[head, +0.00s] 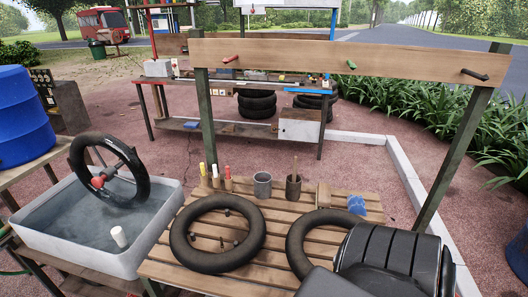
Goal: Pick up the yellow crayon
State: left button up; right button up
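A small upright stick with a yellow top, which looks like the yellow crayon (202,169), stands at the back left of the slatted wooden table (165,262). Beside it to the right stand a white-topped stick (215,170) and a red-topped stick (228,171). All three are small here, and their lower ends are hard to make out. Neither of my grippers shows in the head view, and nothing is seen touching the crayon.
A black tire (184,235) lies in front of the sticks; another (297,240) lies further right. A grey cup (262,184) and a dark cup (293,188) stand right of the sticks. A wooden beam (285,52) spans above. A water tub (42,238) stands left. A large black ribbed object (385,250) fills the lower right.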

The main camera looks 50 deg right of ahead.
aim_at(202, 165)
jog(key=z, duration=1.2)
jog(key=i, duration=0.5)
jog(key=z, duration=0.1)
jog(key=k, duration=0.4)
jog(key=z, duration=0.15)
